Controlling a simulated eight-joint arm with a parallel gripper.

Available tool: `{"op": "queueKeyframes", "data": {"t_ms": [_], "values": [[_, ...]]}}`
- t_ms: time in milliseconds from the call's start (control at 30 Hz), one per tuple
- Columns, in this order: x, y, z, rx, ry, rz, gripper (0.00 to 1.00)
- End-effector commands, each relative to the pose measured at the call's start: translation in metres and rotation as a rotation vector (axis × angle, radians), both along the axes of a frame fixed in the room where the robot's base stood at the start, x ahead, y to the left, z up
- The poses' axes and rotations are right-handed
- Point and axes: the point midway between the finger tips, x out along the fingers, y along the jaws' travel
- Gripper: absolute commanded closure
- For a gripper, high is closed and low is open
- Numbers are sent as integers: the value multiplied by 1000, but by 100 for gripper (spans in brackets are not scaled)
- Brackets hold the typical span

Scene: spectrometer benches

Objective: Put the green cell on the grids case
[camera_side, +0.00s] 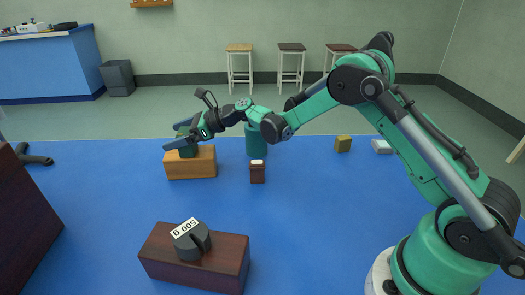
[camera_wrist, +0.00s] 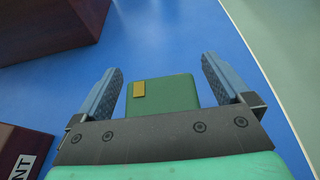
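The green cell (camera_wrist: 162,93), a green block with a small gold patch, lies between the two fingers of my gripper (camera_wrist: 161,85) in the wrist view. A gap shows on each side of it, so my gripper looks open around it. In the side view the cell (camera_side: 187,152) is dark green and partly hidden by my gripper (camera_side: 178,134). It appears to rest on an orange-brown box (camera_side: 190,168). No label reading grids shows, so I cannot tell which box is the grids case.
A brown box (camera_side: 160,262) carries a dark 500 g knob-like piece (camera_side: 190,243). A large dark box (camera_side: 25,230) is at left.

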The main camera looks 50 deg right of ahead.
Motion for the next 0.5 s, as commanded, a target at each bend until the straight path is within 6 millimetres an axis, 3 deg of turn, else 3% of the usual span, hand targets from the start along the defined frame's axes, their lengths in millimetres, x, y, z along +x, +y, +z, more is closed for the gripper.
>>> {"op": "queueKeyframes", "data": {"t_ms": [233, 500], "values": [[0, 0, 4, 0, 0, 0, 3], [-33, -35, 20, -1, 1, -5, 3]]}}
